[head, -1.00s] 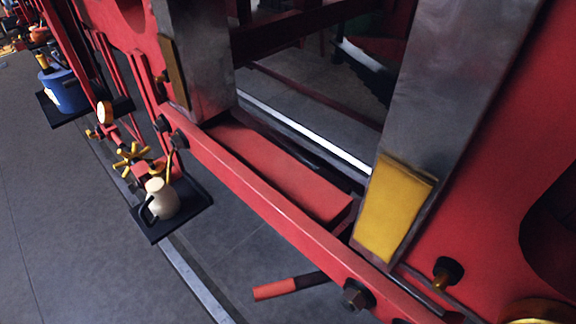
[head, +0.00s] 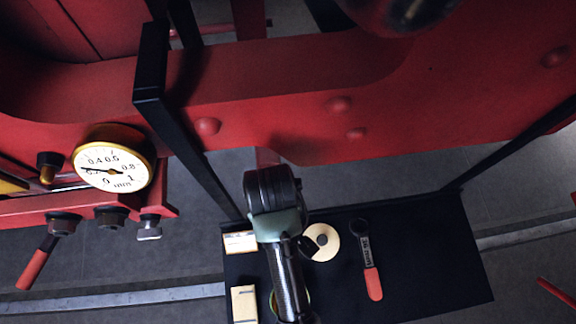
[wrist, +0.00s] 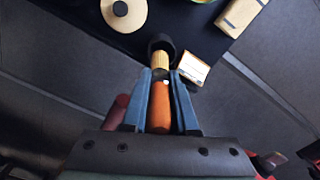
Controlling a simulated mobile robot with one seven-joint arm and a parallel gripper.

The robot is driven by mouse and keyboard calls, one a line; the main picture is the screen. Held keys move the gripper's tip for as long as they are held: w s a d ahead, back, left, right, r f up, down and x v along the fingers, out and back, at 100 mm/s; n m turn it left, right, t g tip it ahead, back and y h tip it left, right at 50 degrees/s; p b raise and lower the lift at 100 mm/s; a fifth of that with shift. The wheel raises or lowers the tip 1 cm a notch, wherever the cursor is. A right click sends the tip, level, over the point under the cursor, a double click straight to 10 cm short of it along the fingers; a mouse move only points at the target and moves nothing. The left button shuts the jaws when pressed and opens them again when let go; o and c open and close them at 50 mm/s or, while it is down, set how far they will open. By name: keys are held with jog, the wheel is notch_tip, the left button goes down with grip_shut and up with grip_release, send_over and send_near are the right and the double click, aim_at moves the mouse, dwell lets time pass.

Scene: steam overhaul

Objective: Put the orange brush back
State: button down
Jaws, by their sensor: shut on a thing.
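In the wrist view my gripper (wrist: 161,76) is shut, its two blue fingers on either side of the orange handle of the brush (wrist: 159,108). The brush's yellow neck and dark round end stick out past the fingertips. The dark end is by the edge of the black tray (wrist: 88,16), close to a white card (wrist: 192,68); I cannot tell whether they touch. In the head view my arm hangs over the left part of the tray (head: 420,270). The gripper and brush cannot be made out there.
On the tray lie a cream disc (head: 325,238), a red-handled wrench (head: 371,276), and a pale box (head: 244,302). The right part of the tray is bare. Black bars (head: 190,130) rise from it past the red frame (head: 400,120). A gauge (head: 113,165) is at left.

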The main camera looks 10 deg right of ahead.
jog(key=f, duration=0.4)
jog(key=shift+s+a+p, duration=0.1)
jog(key=shift+a+p, duration=0.15)
jog(key=shift+p, duration=0.05)
jog(key=shift+f+p, duration=0.3)
jog(key=shift+f, duration=2.05)
jog(key=c, duration=0.7)
grip_release()
notch_tip(320, 180, up, 12)
jog(key=shift+r, duration=0.1)
jog(key=shift+b, duration=0.3)
